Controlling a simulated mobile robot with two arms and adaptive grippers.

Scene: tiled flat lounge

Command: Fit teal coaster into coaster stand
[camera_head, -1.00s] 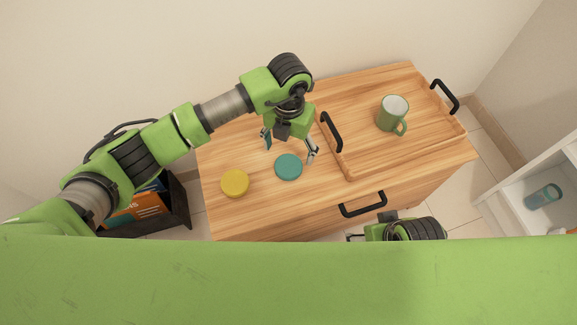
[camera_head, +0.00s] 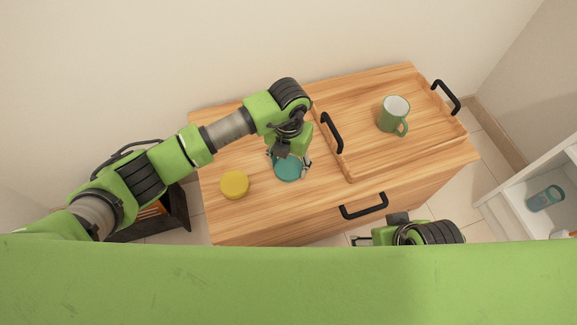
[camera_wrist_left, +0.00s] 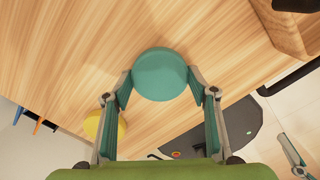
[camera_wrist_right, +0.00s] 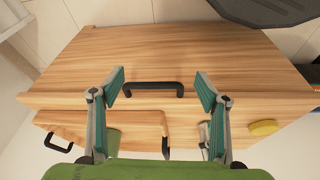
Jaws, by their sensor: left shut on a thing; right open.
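The teal coaster (camera_head: 288,174) is a thick round disc on the left part of the wooden cabinet top. My left gripper (camera_head: 289,164) is down over it, with a finger on either side. In the left wrist view the teal coaster (camera_wrist_left: 160,74) sits between the fingertips of my left gripper (camera_wrist_left: 160,86), which is shut on it. My right gripper (camera_wrist_right: 160,80) is open and empty in front of the cabinet; in the head view it is partly hidden by my own body. I cannot make out a coaster stand in any view.
A yellow disc (camera_head: 235,184) lies left of the teal coaster. A wooden tray (camera_head: 352,176) with black handles fills the right part of the cabinet top and holds a green mug (camera_head: 393,113). A black drawer handle (camera_head: 363,206) juts from the cabinet front. A white shelf (camera_head: 525,200) stands right.

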